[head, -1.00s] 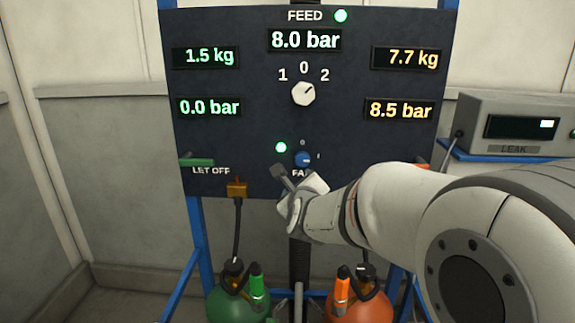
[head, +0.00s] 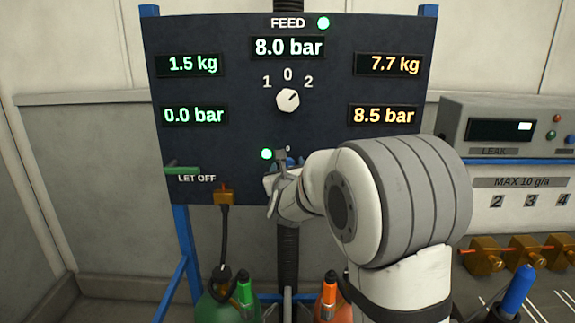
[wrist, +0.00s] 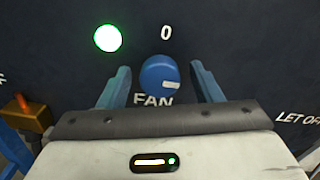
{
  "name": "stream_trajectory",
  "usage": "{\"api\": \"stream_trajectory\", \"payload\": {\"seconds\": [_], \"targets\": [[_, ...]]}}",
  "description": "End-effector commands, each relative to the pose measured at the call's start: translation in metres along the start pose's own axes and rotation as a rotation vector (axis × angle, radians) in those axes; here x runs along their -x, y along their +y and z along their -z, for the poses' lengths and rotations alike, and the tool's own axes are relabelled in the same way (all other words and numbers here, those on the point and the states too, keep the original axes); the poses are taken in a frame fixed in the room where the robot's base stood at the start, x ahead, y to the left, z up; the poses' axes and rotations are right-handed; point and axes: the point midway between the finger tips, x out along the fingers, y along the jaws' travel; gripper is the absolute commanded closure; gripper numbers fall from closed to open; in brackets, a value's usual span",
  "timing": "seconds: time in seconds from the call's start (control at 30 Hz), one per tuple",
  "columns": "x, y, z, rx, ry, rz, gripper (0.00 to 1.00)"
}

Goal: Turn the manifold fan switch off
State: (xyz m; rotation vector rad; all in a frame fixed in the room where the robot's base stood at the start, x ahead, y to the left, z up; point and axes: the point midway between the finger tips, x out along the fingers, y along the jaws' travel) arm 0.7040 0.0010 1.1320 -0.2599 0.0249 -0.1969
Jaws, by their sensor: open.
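The blue fan switch (wrist: 159,76) is a round knob above the word FAN in the wrist view. Its white mark points right, away from the 0 above it. A green lamp (wrist: 108,38) beside it is lit, and it also shows in the head view (head: 266,154). My gripper (wrist: 160,68) is open, with one blue finger on each side of the knob and a visible gap at both sides. I cannot tell how deep the fingertips reach. In the head view my gripper (head: 282,158) is in front of the panel and hides most of the switch.
The dark panel (head: 230,140) carries a white selector knob (head: 288,99) above and a green LET OFF handle (head: 182,170) at left. Green (head: 214,308) and orange (head: 328,312) cylinders stand below. A LEAK box (head: 505,128) and brass valves (head: 487,258) are at right.

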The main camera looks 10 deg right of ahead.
Motion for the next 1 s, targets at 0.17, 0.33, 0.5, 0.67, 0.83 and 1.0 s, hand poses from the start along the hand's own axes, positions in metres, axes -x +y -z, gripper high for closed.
{"api": "stream_trajectory", "payload": {"seconds": [0.17,0.33,0.5,0.67,0.83,1.0], "targets": [[-0.0032,0.0004,0.0007,0.000,0.001,-0.001,0.41],[-0.0029,0.0007,0.0006,0.000,0.001,-0.001,0.44],[-0.0027,0.0010,0.0005,0.000,0.001,-0.002,0.58],[-0.0026,0.0011,0.0004,0.001,0.001,-0.002,0.71],[-0.0026,0.0014,0.0003,0.001,0.001,-0.002,0.85],[-0.0025,0.0017,0.0008,0.007,0.000,-0.003,0.86]]}}
